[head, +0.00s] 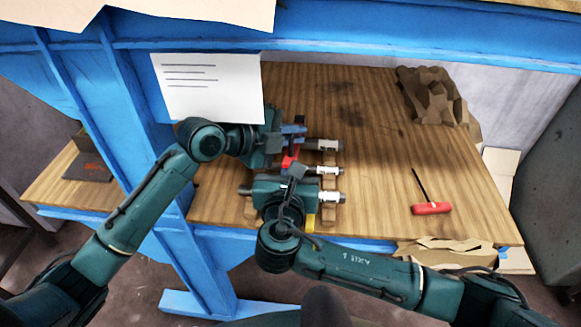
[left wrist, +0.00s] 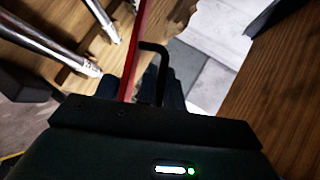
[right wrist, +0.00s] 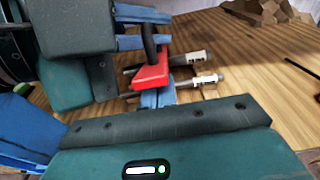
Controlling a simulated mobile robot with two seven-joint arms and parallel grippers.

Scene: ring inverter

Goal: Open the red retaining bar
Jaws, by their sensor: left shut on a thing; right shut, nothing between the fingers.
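The red retaining bar (head: 290,156) lies across the metal rods on the wooden bench. A black bent handle (left wrist: 160,60) stands beside the red bar (left wrist: 137,50) in the left wrist view. My left gripper (head: 294,130) has its blue fingers shut on the bar, apparently at this handle; the exact contact is partly hidden. In the right wrist view the bar (right wrist: 150,76) looks like a red block under the handle. My right gripper (right wrist: 156,97) is shut and empty, its fingertips close to the bar's near side; whether they touch it is unclear.
Several metal rods with white-labelled ends (head: 330,170) lie on wooden supports around the bar. The bench between is clear.

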